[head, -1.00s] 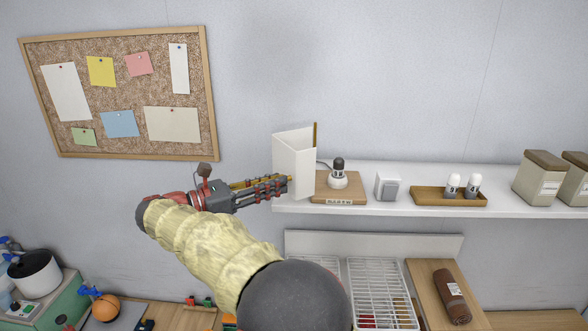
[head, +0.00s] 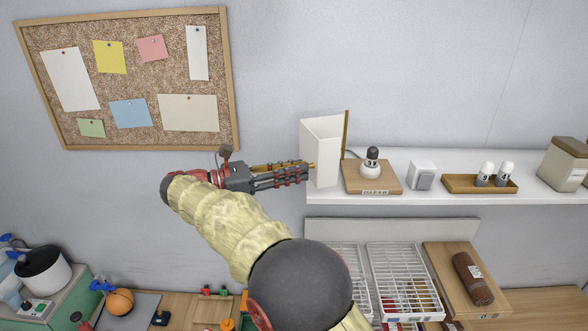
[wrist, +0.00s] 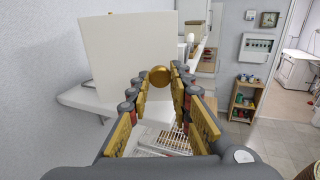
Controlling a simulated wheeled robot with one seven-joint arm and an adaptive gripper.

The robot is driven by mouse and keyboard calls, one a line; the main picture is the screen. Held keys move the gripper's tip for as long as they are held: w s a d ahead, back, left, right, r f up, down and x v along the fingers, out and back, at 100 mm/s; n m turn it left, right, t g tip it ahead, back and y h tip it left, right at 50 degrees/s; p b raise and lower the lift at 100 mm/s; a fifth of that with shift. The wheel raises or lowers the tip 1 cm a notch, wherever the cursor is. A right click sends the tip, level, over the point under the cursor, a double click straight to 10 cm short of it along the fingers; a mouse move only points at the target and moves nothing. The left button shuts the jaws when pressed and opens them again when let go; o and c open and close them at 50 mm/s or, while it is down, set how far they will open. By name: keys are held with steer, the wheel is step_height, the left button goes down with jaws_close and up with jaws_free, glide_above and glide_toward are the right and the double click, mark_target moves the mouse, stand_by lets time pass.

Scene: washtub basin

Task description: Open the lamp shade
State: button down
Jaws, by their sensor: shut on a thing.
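The lamp shade (head: 323,160) is a white upright folded panel at the left end of the wall shelf. It stands swung aside to the left of the lamp, and the bulb (head: 372,158) on its white socket and wooden base (head: 385,184) is exposed. In the wrist view the shade is a broad white panel (wrist: 125,55) left of the fingers. My gripper (head: 308,168) is at the shade's left side. It is shut on a round gold knob (wrist: 160,76), which shows between the fingertips. The knob's joint to the shade is not clear.
On the shelf (head: 432,194), right of the lamp, are a white box (head: 422,175), a wooden tray (head: 457,187) with two bulbs, and a lidded canister (head: 565,168). A wire rack (head: 405,280) is below. Bare wall lies left of the shade, below the corkboard (head: 75,90).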

steer(key=c, duration=1.6)
jaws_free()
steer(key=shift+d, duration=0.1)
steer(key=v, duration=0.7)
steer(key=shift+s+a, duration=0.1)
steer(key=shift+a, duration=0.2)
